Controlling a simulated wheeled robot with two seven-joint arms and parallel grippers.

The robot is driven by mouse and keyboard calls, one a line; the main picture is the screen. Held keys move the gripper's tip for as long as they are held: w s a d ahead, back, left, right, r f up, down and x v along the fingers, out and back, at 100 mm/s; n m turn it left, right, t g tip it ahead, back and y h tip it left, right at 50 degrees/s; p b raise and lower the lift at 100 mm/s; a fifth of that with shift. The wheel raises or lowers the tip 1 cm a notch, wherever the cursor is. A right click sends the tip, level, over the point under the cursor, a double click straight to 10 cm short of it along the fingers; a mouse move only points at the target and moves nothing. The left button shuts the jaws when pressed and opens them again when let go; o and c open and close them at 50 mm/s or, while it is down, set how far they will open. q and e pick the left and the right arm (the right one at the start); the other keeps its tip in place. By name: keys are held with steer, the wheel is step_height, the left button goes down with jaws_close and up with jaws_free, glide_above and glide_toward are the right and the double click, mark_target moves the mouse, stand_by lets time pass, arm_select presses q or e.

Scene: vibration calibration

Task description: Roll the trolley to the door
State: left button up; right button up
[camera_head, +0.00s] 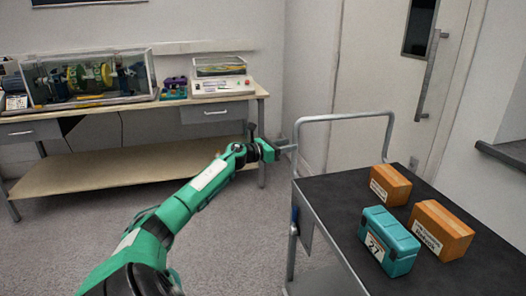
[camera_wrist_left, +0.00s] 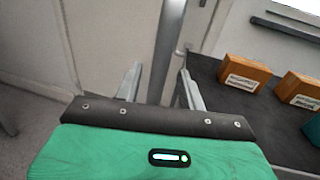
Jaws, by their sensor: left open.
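The trolley (camera_head: 335,203) stands at the right, with a black top and a grey tubular handle (camera_head: 345,118) rising at its far left end. The pale door (camera_head: 385,75), with a vertical pull bar and a dark window, is behind it. My left gripper (camera_head: 284,148) is at the handle's left upright. In the left wrist view, the open fingers (camera_wrist_left: 159,84) stand on either side of the grey handle tube (camera_wrist_left: 168,45), with gaps beside it. Contact cannot be told. My right gripper is out of view.
Two orange boxes (camera_head: 390,185) (camera_head: 440,229) and a teal case (camera_head: 389,241) marked 27 sit on the trolley. A workbench (camera_head: 130,107) with equipment lines the left wall. A dark ledge (camera_head: 502,155) juts from the right wall. Grey floor (camera_head: 235,245) is clear between bench and trolley.

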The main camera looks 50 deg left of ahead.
arm_select(q)
steer(key=s+a, duration=0.2)
steer(key=s, duration=0.7)
steer(key=shift+s, duration=0.3)
stand_by(0.5)
